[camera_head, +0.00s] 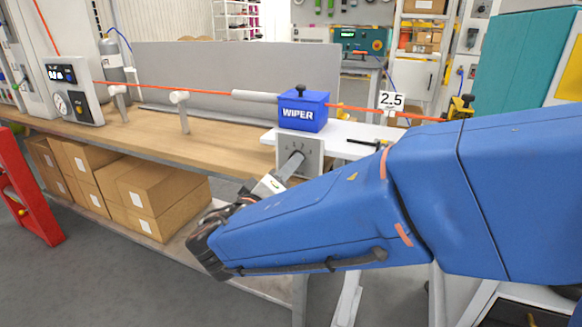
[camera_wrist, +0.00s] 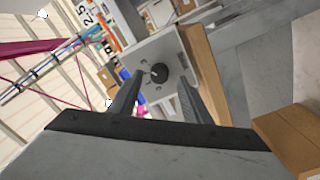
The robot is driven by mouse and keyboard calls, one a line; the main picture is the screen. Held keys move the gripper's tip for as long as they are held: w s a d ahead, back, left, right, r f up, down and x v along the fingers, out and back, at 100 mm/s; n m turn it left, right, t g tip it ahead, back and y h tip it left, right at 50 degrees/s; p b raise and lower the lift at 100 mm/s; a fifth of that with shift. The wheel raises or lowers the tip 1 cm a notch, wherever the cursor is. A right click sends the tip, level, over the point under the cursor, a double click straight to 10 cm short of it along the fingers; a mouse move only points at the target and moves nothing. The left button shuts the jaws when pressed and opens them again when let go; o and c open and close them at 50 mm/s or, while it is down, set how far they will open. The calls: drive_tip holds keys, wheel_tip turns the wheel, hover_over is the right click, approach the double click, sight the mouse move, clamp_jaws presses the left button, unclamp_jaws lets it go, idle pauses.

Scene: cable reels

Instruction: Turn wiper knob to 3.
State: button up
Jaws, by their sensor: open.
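The blue WIPER box (camera_head: 303,112) sits on the bench with the orange cable running through it. Below it is a light grey dial plate (camera_head: 312,148) with small marks too small to read. The dark round wiper knob (camera_wrist: 159,73) shows on the plate (camera_wrist: 170,48) in the wrist view. My gripper (camera_wrist: 161,82) is open, with one finger on each side of the knob in that view. I cannot tell whether the fingers touch it. In the head view my gripper (camera_head: 292,161) is in front of the plate and hides the knob. The knob's pointer setting is not readable.
The wooden bench (camera_head: 150,132) runs left, with cable guides on it and cardboard boxes (camera_head: 155,195) beneath. A white "2.5" sign (camera_head: 391,101) stands right of the wiper box. A red frame (camera_head: 28,190) stands at far left.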

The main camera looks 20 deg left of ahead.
drive_tip(key=s+a, duration=0.1)
drive_tip(key=s, duration=1.3)
drive_tip(key=shift+s+a+f, duration=0.15)
drive_tip(key=shift+s+f, duration=0.05)
drive_tip(key=shift+s, duration=0.05)
